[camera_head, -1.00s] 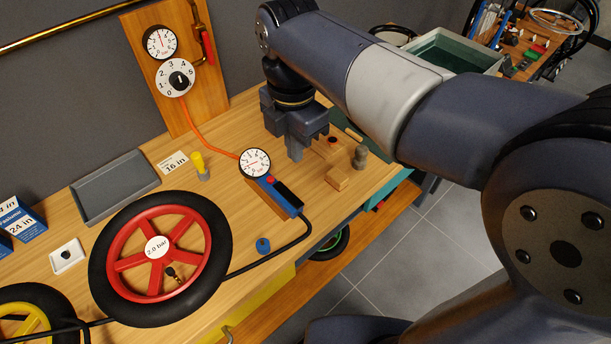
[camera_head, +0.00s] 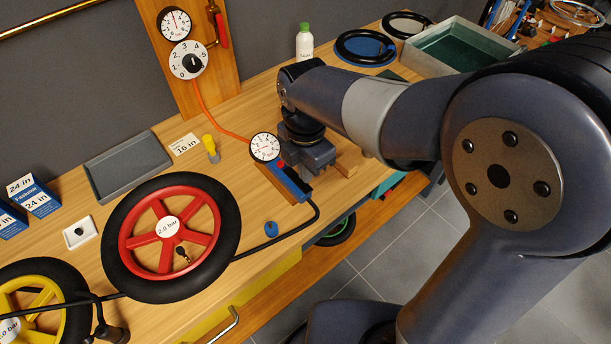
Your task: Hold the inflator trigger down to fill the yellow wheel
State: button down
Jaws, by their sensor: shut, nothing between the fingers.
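The blue inflator (camera_head: 290,184) with a round dial gauge (camera_head: 265,147) lies on the bench. My gripper (camera_head: 306,174) is shut and empty, pointing down right at the inflator's right side. It covers part of the inflator's body and trigger area. I cannot tell whether it touches or presses the trigger. The yellow wheel (camera_head: 72,313) with a black tyre lies at the lower left, partly cut off by the frame edge. A black hose (camera_head: 262,249) runs from the inflator past the red wheel. A black fitting (camera_head: 112,334) stands at the yellow wheel's rim.
The red wheel (camera_head: 194,240) lies between the inflator and the yellow wheel. A yellow-capped piece (camera_head: 209,145), a blue cap (camera_head: 271,229) and a grey tray (camera_head: 128,165) are near. A regulator dial (camera_head: 188,60) is on the back board. A wooden block (camera_head: 347,160) is right of my gripper.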

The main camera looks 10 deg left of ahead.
aim_at(306, 188)
jog(key=shift+f, duration=1.7)
jog(key=shift+s+d+f+t+y+b, duration=0.1)
jog(key=shift+f+t+y+b, duration=0.2)
jog(key=shift+f+b, duration=0.65)
jog(key=shift+r, duration=0.4)
jog(key=shift+r+p, duration=0.65)
jog(key=shift+r, duration=0.25)
